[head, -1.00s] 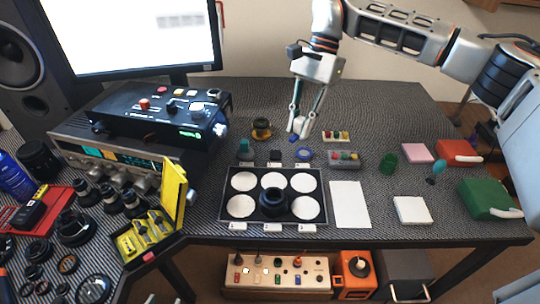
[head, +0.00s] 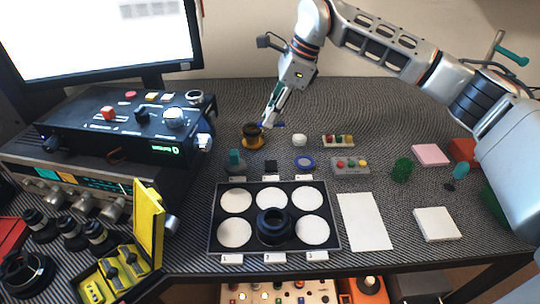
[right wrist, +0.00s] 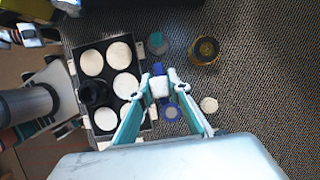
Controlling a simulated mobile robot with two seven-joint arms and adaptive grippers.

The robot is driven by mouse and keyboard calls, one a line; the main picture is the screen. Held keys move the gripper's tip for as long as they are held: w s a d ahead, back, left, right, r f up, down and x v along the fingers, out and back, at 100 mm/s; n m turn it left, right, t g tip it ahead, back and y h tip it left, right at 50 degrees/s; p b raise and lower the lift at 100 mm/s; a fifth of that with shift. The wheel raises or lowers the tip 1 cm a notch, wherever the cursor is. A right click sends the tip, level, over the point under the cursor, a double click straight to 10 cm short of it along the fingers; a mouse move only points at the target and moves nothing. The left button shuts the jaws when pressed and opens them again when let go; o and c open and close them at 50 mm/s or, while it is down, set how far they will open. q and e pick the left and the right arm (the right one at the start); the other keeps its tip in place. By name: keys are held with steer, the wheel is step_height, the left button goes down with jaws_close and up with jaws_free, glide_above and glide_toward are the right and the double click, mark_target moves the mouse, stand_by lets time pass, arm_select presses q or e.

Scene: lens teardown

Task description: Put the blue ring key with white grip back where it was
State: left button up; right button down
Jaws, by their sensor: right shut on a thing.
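My right gripper (head: 268,122) is shut on the blue ring key with white grip. In the right wrist view, the key's white grip (right wrist: 160,87) sits between the fingertips and a blue part (right wrist: 158,69) sticks out beyond them. In the head view, a bit of the key's blue (head: 276,125) shows beside the fingertips, above the back of the table near the amber-and-black round part (head: 252,135). The exact height over the table is hard to tell. A separate blue ring (head: 304,162) lies behind the tray's right side. My left gripper is not in view.
The black tray (head: 214,238) has white round pads and a black lens part (head: 275,226). Behind it stand a teal piece (head: 235,161) and a black piece (head: 270,166). A white disc (head: 299,140) and a grey button box (head: 350,166) are to the right.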

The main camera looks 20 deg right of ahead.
steer(key=b, duration=0.1)
glide_above(266, 165)
steer(key=d, duration=0.1)
step_height(266, 165, down, 8)
steer(key=shift+s+d+f, duration=0.2)
steer(key=shift+f, duration=0.6)
step_height(266, 165, down, 4)
steer(key=shift+r+b, duration=0.25)
steer(key=shift+b, duration=0.15)
steer(key=shift+f, duration=0.3)
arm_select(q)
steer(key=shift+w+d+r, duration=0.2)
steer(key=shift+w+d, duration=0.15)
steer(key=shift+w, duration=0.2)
arm_select(e)
steer(key=shift+r, duration=0.15)
steer(key=shift+f, duration=0.5)
steer(key=shift+f, duration=0.1)
